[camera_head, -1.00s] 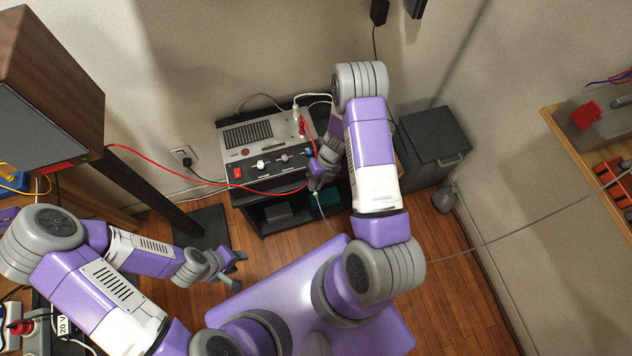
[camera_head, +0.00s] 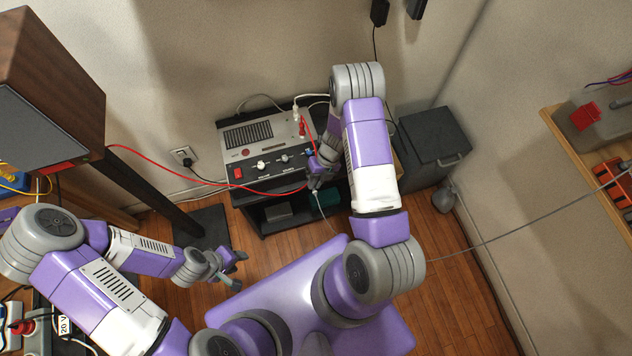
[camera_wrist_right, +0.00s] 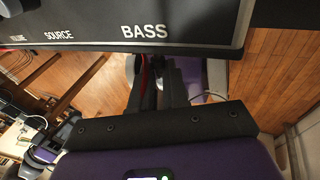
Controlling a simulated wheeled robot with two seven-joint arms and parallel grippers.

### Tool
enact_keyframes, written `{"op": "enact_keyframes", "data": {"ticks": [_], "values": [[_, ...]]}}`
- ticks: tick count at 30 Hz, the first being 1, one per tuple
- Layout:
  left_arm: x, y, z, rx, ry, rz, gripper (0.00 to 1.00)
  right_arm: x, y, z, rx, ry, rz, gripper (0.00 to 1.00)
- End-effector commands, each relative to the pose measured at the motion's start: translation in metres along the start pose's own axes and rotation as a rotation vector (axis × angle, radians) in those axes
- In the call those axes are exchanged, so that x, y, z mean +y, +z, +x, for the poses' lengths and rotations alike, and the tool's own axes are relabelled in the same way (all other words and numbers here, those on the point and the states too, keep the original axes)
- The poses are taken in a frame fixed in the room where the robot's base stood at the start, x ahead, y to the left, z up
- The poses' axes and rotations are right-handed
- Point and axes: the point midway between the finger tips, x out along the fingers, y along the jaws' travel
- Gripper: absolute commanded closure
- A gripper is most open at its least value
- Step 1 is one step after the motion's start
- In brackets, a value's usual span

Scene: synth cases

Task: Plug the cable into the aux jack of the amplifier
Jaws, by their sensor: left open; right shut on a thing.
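The silver amplifier (camera_head: 277,147), with knobs, a red switch and a dark vent, sits on a black stand by the wall. Its front panel (camera_wrist_right: 185,30) fills the top of the right wrist view, lettered SOURCE and BASS. My right gripper (camera_head: 316,178) is at the panel's front right corner, shut on the cable's end; my fingers hide the plug. A thin grey cable (camera_head: 490,240) runs from the right edge towards this gripper. I cannot make out the aux jack or whether the plug touches it. My left gripper (camera_head: 240,270) is open and empty above the floor.
A red cable (camera_head: 160,158) runs from the left to the amplifier's front right. Plugs and leads (camera_head: 300,122) crowd its right side. A dark box (camera_head: 432,140) stands right of the stand; a wooden speaker (camera_head: 50,75) is at left. Floor right of my base is clear.

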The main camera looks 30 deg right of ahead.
Motion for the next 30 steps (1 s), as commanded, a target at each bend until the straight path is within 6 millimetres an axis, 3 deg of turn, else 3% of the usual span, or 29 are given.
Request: {"op": "enact_keyframes", "data": {"ticks": [21, 22, 24, 27, 30], "values": [[0.0, 0.0, -0.001, 0.0, 0.0, 0.0, 0.57, 0.0, 0.018, -0.003, 0.0, -0.001, -0.001, 1.0], [0.0, 0.0, -0.001, 0.0, 0.0, 0.0, 0.57, 0.0, 0.017, -0.003, 0.001, -0.001, 0.0, 0.81], [0.0, 0.0, -0.001, 0.0, 0.0, 0.0, 0.57, 0.0, 0.017, -0.003, 0.001, -0.001, 0.0, 0.7], [0.0, 0.0, -0.001, 0.0, 0.0, 0.0, 0.57, 0.0, 0.017, -0.003, 0.001, -0.001, 0.0, 0.56], [0.0, 0.0, -0.001, 0.0, 0.0, 0.0, 0.57, 0.0, 0.017, -0.003, 0.001, -0.001, 0.0, 0.56]]}}
